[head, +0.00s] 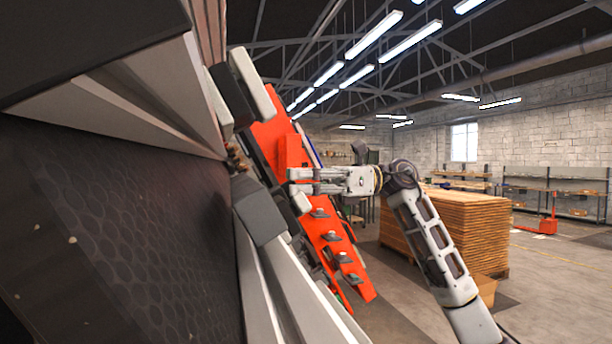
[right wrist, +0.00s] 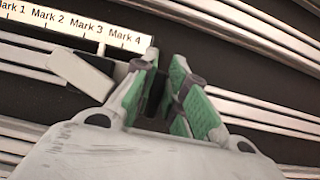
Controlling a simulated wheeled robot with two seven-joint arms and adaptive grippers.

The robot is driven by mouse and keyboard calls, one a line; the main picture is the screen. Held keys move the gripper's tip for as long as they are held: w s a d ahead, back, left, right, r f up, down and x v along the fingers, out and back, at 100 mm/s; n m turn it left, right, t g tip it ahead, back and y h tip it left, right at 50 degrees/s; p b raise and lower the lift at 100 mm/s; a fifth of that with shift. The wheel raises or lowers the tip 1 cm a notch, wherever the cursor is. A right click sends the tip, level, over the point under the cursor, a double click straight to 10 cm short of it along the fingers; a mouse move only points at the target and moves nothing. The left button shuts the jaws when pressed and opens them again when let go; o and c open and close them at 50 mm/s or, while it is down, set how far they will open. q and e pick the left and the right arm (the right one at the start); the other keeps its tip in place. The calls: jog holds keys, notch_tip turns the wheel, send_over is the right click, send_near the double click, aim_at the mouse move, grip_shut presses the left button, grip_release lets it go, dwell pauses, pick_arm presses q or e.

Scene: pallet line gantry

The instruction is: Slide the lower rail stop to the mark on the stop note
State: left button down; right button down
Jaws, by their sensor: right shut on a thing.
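My right gripper (head: 292,182) reaches in from the right to the rails at the orange panel. In the right wrist view its green-padded fingers (right wrist: 165,88) are closed around a narrow dark piece, which looks like part of the lower rail stop. A pale grey block (right wrist: 80,75), apparently the stop's body, lies beside the left finger, just below the scale strip (right wrist: 60,22). The strip reads Mark 1 to Mark 4. The block's far edge lies below Mark 3 and Mark 4. The fingers hide part of the stop. The stop note is not seen. My left gripper is not in view.
Pale metal rails (right wrist: 265,35) run on both sides of the gripper. The orange panel (head: 335,250) carries several dark clamps. A dark machine side (head: 120,230) fills the left of the head view. A stack of boards (head: 465,235) stands behind my right arm.

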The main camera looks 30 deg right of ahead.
jog(key=w, duration=0.1)
jog(key=w+d+p, duration=0.1)
jog(key=shift+w+r, duration=0.15)
jog(key=shift+w, duration=0.35)
jog(key=c, duration=1.6)
grip_release()
jog(key=shift+o, duration=0.8)
jog(key=shift+w, duration=0.2)
jog(key=shift+s, duration=0.15)
jog(key=v, duration=1.2)
jog(key=shift+f, duration=0.25)
